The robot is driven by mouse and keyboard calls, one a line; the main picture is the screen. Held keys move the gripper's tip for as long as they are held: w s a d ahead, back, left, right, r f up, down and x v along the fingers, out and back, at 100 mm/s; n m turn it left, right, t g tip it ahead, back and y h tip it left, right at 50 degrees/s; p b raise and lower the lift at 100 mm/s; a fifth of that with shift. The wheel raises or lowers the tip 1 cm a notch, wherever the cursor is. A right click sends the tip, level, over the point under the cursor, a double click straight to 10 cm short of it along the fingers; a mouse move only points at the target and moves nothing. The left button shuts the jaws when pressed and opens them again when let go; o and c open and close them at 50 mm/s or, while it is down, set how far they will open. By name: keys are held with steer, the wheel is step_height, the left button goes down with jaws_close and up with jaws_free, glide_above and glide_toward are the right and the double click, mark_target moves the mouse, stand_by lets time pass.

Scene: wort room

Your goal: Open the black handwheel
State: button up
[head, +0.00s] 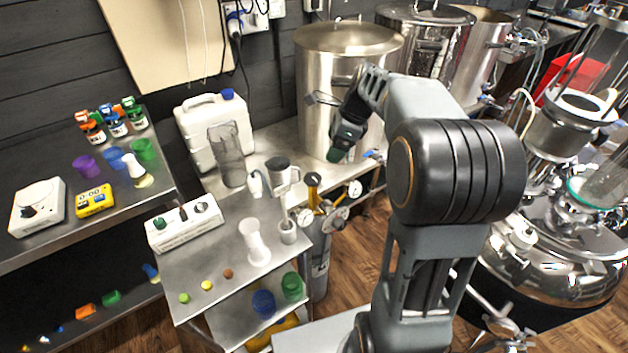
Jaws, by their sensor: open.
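A gas cylinder (320,264) stands on the floor beside the steel cart, with a brass regulator and round gauges on top. A small dark round part (312,179) at the top of this fitting may be the black handwheel; it is too small to be sure, and I cannot tell how far it is turned. My gripper (314,98) is small in the picture, in front of the large steel pot, above and apart from the cylinder fitting. It is open, with nothing seen between its fingers. My arm hides part of the room behind it.
The steel cart (205,275) left of the cylinder holds a white control box (184,224) and small vessels. A lidded steel pot (345,45) and a white jerrycan (214,130) stand on the bench behind. A large steel vessel (560,268) crowds the right.

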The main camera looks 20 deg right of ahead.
mark_target(314, 177)
steer(key=shift+m, duration=0.6)
steer(key=x, duration=0.4)
steer(key=b+x, duration=0.1)
steer(key=x, duration=0.9)
steer(key=shift+w+d+f, duration=0.1)
steer(key=shift+w, duration=0.2)
steer(key=shift+c, duration=0.2)
